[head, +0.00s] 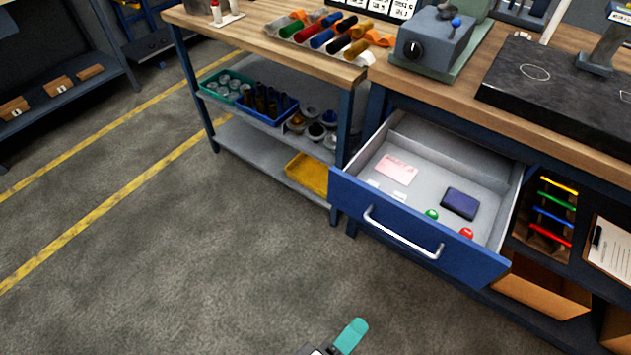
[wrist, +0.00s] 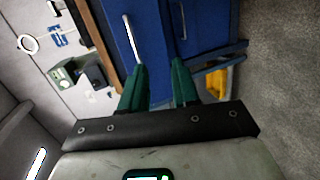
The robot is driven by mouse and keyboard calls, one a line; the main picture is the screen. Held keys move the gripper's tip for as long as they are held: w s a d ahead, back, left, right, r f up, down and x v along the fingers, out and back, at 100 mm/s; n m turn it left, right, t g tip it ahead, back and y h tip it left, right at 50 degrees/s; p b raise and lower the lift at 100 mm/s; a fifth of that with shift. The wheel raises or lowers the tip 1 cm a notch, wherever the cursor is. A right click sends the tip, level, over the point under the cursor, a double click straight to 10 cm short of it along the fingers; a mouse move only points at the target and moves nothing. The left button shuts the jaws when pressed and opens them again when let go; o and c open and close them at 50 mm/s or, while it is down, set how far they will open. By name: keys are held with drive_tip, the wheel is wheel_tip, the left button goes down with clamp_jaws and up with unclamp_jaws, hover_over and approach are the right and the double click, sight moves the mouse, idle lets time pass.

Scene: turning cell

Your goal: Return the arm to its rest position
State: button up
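My gripper (head: 348,337) shows at the bottom edge of the head view, where one teal finger and a bit of dark body are visible. In the wrist view my gripper (wrist: 159,75) has two green fingers standing apart with nothing between them. It is over open floor, short of the workbench and apart from the open drawer (head: 415,235). The rest of my arm is out of the head view.
The blue drawer is pulled out, holding a dark box (head: 460,204), a pink card (head: 397,169) and small red and green items. A shelved bench (head: 270,45) stands left of it. Grey floor (head: 190,270) is clear at the left and front.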

drive_tip(key=s+d+f+m+g+y+p, duration=0.1)
drive_tip(key=s+d+m+g+y, duration=0.1)
drive_tip(key=d, duration=0.5)
drive_tip(key=s+d+f+m+g+y+p, duration=0.1)
drive_tip(key=s+d+m+g+y, duration=0.1)
drive_tip(key=d+m+g+y, duration=0.2)
drive_tip(key=s+d+f+m+g+y+p, duration=0.1)
drive_tip(key=s+d+m+g+y+p, duration=0.1)
drive_tip(key=d, duration=0.8)
drive_tip(key=shift+s+d+m+g+y, duration=0.35)
drive_tip(key=shift+s+m+g+y, duration=0.3)
drive_tip(key=shift+m, duration=0.35)
